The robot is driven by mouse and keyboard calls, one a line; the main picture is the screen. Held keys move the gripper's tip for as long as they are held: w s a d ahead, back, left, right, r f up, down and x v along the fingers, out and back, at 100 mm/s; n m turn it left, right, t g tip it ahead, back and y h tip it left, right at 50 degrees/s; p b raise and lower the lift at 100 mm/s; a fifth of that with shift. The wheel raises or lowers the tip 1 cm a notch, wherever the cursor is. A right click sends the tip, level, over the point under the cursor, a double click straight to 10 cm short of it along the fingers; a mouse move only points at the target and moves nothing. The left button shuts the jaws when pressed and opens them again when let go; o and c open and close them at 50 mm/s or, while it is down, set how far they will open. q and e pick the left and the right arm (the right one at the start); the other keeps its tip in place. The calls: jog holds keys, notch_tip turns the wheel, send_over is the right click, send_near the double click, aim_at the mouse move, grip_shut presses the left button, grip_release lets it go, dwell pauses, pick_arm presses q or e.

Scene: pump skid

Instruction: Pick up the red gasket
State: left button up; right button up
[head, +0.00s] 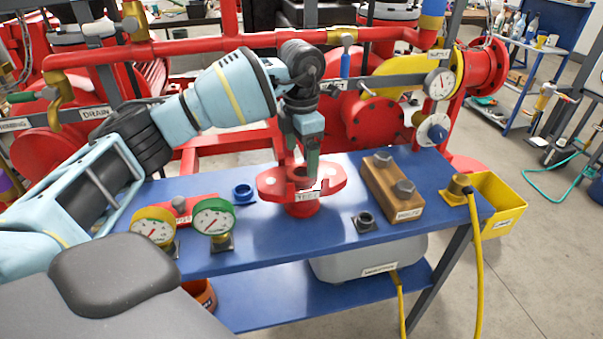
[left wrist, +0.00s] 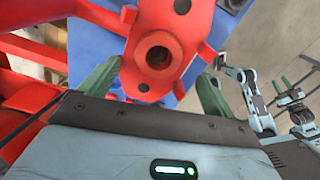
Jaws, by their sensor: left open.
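A red flange (head: 285,184) with rounded lobes and a white label stands on the blue bench (head: 340,240). In the left wrist view the flange (left wrist: 188,25) shows bolt holes and a central bore, with a duller red ring (left wrist: 146,50) around it. I cannot tell whether this ring is the separate red gasket or part of the flange. My left gripper (head: 304,168) points down over the flange. In the left wrist view its green fingers (left wrist: 158,78) are apart, one each side of the bore, with nothing held. A small arm with green fingers (left wrist: 292,76), probably my right, shows there too.
Two gauges (head: 213,220), a blue ring (head: 243,193) and a red labelled part (head: 190,207) sit left of the flange. A dark nut (head: 364,221), a wooden block with bolts (head: 393,190) and a yellow bin (head: 497,205) are right. Red piping (head: 200,46) stands behind.

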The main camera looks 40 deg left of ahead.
aim_at(300, 172)
pick_arm(q)
notch_tip(300, 172, down, 4)
jog(key=shift+a+f, duration=0.1)
jog(key=shift+a, duration=0.05)
jog(key=shift+c, duration=0.2)
jog(key=c, duration=1)
jog(key=shift+r, duration=0.2)
jog(key=shift+c, duration=0.2)
jog(key=shift+r, duration=0.5)
notch_tip(300, 172, up, 2)
jog(key=shift+r, duration=0.2)
jog(key=s+d+r, duration=0.1)
jog(key=s+d, duration=0.9)
jog(key=s, duration=0.2)
jog(key=shift+s+r, duration=0.15)
jog(key=shift+s, duration=0.2)
